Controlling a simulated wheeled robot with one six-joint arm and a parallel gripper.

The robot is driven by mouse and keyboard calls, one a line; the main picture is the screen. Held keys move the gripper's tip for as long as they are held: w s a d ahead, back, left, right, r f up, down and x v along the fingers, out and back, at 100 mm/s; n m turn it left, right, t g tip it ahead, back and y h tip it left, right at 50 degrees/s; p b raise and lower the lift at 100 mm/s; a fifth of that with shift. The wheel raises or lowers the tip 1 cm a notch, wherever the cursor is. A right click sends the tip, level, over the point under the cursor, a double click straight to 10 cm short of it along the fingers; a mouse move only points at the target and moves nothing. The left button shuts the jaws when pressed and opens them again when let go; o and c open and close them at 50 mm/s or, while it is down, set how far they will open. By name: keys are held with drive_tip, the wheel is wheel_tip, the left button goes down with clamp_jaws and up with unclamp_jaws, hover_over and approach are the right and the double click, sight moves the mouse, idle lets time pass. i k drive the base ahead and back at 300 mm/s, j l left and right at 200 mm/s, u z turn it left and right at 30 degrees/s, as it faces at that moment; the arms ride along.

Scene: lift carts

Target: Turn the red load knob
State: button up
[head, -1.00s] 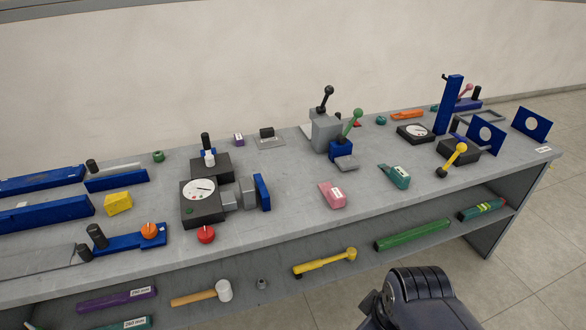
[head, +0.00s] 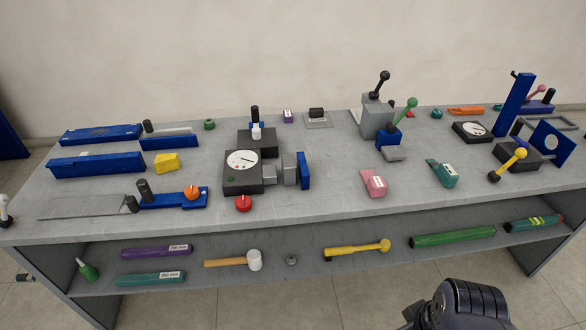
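The red load knob (head: 243,203) is a small round red knob at the front edge of the bench top, left of the picture's middle. It sits just in front of a dark box with a white dial (head: 242,161). Grey blocks and a blue plate (head: 304,171) stand at the right side of the box. A dark rounded part of my arm (head: 462,305) shows at the bottom right, apart from the bench and well to the right of the knob. My gripper itself is not in view.
An orange knob (head: 192,192) sits on a blue holder left of the red knob. The grey bench (head: 330,200) has a lower shelf with a mallet (head: 254,260) and a yellow-handled tool (head: 357,249). Levers stand farther right. Floor shows in front.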

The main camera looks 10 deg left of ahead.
sight(244, 203)
drive_tip(key=u, duration=1.25)
drive_tip(key=i+l+u, duration=0.6)
drive_tip(key=i+l, duration=0.2)
